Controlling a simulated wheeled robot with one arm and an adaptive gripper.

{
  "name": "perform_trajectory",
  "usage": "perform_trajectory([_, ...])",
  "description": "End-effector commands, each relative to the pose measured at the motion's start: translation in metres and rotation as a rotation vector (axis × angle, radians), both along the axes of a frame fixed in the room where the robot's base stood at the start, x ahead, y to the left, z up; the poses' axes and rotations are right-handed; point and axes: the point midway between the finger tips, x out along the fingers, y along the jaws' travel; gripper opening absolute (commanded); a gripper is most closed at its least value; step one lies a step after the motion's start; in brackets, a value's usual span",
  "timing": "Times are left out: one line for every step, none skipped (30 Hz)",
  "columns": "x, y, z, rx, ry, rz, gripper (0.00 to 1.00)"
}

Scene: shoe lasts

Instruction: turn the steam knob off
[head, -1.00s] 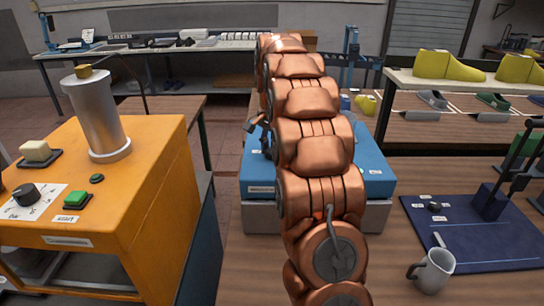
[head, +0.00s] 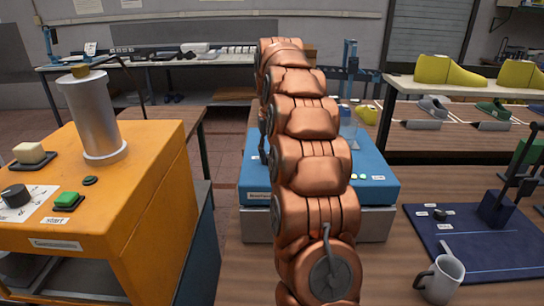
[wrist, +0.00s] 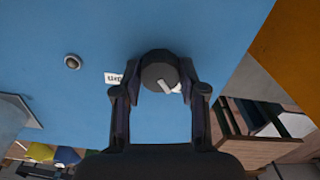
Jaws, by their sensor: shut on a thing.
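In the wrist view, a round dark knob (wrist: 158,68) with a pale pointer bar sits on the blue face of a machine. My gripper (wrist: 160,76) has one finger on each side of the knob and is shut on it. The pointer slants down to the right in that view. A small white label, partly hidden and upside down, lies beside the knob. In the head view, the blue machine (head: 372,166) stands behind my copper arm, which hides the knob and most of my gripper.
An orange machine (head: 150,150) with a metal cylinder, black knob and green button stands at left. At right are a dark blue mat (head: 475,248), a grey mug (head: 441,279) and a shelf of yellow lasts (head: 450,75). A small round fitting (wrist: 72,62) is on the blue face.

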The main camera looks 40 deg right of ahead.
Motion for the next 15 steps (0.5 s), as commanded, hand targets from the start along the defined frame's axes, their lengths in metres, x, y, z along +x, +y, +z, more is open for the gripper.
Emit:
perform_trajectory([0.0004,0.0005,-0.0001,0.0,-0.001,0.023,0.07])
perform_trajectory([0.0004,0.0004,-0.0001,0.0,-0.001,0.037,0.07])
perform_trajectory([0.0004,0.0004,-0.0001,0.0,-0.001,0.052,0.07])
perform_trajectory([0.0004,0.0003,0.0,0.0,-0.001,0.063,0.07])
perform_trajectory([0.0003,0.0002,0.0001,0.0,-0.001,0.072,0.07])
perform_trajectory([0.0004,0.0001,0.0001,0.0,-0.001,0.083,0.07])
perform_trajectory([0.0004,0.0001,0.0002,0.0,-0.001,0.091,0.07])
perform_trajectory([0.0004,0.0001,0.0002,0.0,-0.001,0.097,0.07])
perform_trajectory([0.0004,0.0001,0.0001,0.0,-0.001,0.103,0.07])
perform_trajectory([0.0004,0.0001,0.0002,0.0,-0.001,0.107,0.07])
perform_trajectory([0.0003,0.0,0.0002,0.0,-0.001,0.111,0.07])
perform_trajectory([0.0003,0.0,0.0002,0.0,-0.001,0.115,0.07])
perform_trajectory([0.0003,0.0,0.0003,-0.001,-0.002,0.117,0.07])
perform_trajectory([0.0003,0.0,0.0003,-0.001,-0.002,0.119,0.07])
perform_trajectory([0.0004,0.0001,0.0003,-0.001,-0.002,0.12,0.07])
